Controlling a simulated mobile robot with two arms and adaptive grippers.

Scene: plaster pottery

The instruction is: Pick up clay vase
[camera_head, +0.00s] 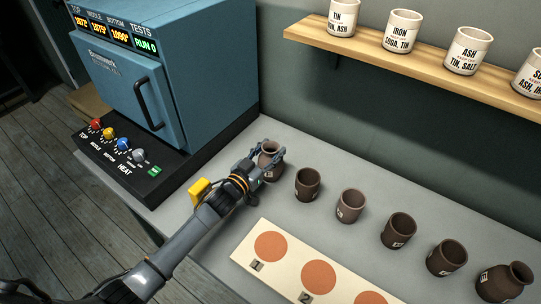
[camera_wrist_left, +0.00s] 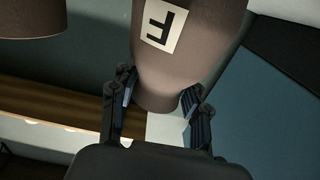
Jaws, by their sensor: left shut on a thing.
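A brown clay vase (camera_head: 269,156) with a narrow neck stands at the far left end of the row of pots, close to the kiln. My left gripper (camera_head: 260,162) is shut on it, with its fingers around the vase's sides. In the left wrist view the vase (camera_wrist_left: 185,50) fills the upper middle and bears a white label with a black letter that looks like F. The fingers of my left gripper (camera_wrist_left: 160,112) lie on both sides of its narrower part. I cannot tell whether its base touches the table. My right gripper is not in view.
Several brown pots, the nearest a cup (camera_head: 307,185), stand in a row rightward on the grey table (camera_head: 215,245). A cream board (camera_head: 285,277) with orange circles lies in front. A blue kiln (camera_head: 215,60) stands left. A wooden shelf (camera_head: 400,57) holds white labelled jars.

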